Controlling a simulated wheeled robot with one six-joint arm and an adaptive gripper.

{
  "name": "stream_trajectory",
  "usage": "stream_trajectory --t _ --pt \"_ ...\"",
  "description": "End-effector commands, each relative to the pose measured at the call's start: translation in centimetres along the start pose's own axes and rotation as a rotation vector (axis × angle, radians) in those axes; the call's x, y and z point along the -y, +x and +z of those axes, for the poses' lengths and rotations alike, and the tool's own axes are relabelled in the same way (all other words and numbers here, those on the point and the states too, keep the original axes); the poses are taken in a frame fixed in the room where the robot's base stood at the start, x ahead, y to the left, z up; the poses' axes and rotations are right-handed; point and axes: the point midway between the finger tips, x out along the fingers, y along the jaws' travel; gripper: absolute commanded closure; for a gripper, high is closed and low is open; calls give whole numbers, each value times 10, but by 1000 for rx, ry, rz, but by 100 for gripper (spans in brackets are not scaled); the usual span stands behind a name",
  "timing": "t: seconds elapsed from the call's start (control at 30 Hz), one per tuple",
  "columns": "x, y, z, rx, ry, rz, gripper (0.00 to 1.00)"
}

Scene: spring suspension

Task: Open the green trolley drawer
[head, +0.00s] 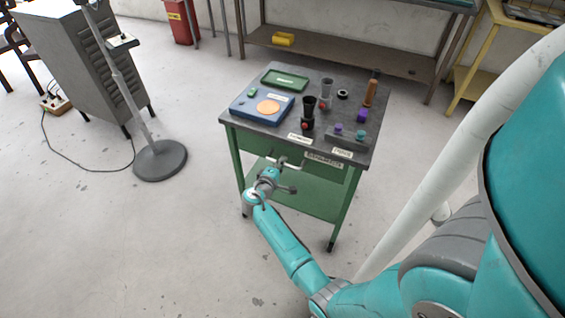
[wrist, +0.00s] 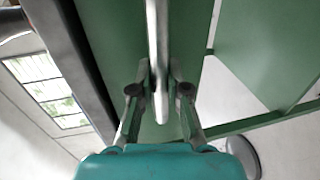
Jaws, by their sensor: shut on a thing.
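The green trolley (head: 228,150) stands on the floor ahead of me, with a dark grey top and a lower green shelf. Its drawer front (head: 255,143) lies just under the top and looks about flush with the frame. A pale bar handle (head: 297,166) sticks out from the drawer; in the wrist view the handle (wrist: 158,35) runs down between my fingers. My gripper (head: 278,166) is at the drawer front, shut on the handle, with one finger on each side of it in the wrist view (wrist: 160,70). My gripper partly hides the handle in the head view.
A stand with a round base (head: 160,160) and a grey cabinet (head: 75,60) are at left. The floor in front of the trolley is clear.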

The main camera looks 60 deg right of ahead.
Motion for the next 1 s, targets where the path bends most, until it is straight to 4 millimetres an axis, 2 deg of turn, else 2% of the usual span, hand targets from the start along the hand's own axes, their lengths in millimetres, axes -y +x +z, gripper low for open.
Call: stream_trajectory --t 0.27,0.7,1.0 --pt "12 -50 -1 -6 -3 -1 100" --pt "35 -161 -1 -6 -3 -1 100" --pt "44 -208 0 -3 -2 -1 100"
